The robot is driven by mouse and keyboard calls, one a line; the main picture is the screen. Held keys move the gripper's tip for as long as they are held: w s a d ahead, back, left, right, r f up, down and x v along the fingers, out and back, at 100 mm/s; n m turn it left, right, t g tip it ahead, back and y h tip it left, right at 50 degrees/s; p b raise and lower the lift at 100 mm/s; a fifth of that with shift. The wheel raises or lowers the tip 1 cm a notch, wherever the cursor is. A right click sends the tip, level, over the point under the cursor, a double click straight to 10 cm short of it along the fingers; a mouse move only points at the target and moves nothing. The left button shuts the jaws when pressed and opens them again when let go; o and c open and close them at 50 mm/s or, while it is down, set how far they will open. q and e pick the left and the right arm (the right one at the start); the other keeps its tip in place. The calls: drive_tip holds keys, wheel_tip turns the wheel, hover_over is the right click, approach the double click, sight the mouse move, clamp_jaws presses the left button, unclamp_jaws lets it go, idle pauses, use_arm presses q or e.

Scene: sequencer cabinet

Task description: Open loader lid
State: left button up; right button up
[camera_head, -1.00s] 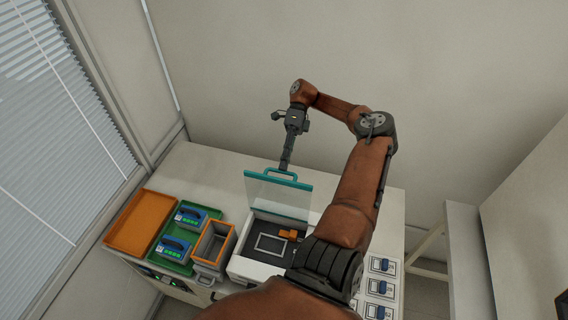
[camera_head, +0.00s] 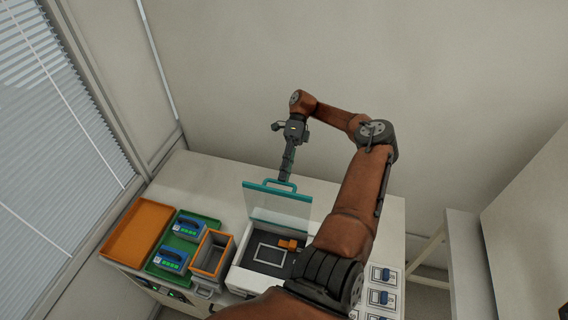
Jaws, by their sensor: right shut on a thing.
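The loader lid (camera_head: 276,208) is a clear panel with a teal frame and a teal handle along its top edge. It stands raised and tilted at the back of the white loader (camera_head: 243,277). The loader's dark inside shows, with a light rectangular outline and an orange block (camera_head: 288,244). My right gripper (camera_head: 286,177) is shut on the lid's handle from above. The fingertips are small, so the exact contact is hard to see. My right arm hides the loader's right side. My left gripper is not in view.
An orange tray (camera_head: 118,247) and a green tray (camera_head: 163,271) with blue devices (camera_head: 188,226) lie to the left. An orange-rimmed grey bin (camera_head: 229,255) stands beside the loader. Blue switches (camera_head: 385,275) sit at the right. The back of the white counter (camera_head: 215,180) is clear.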

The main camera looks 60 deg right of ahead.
wheel_tip(320, 180, up, 9)
idle(0.4)
drive_tip(key=shift+a+r, duration=0.15)
drive_tip(key=shift+c, duration=0.3)
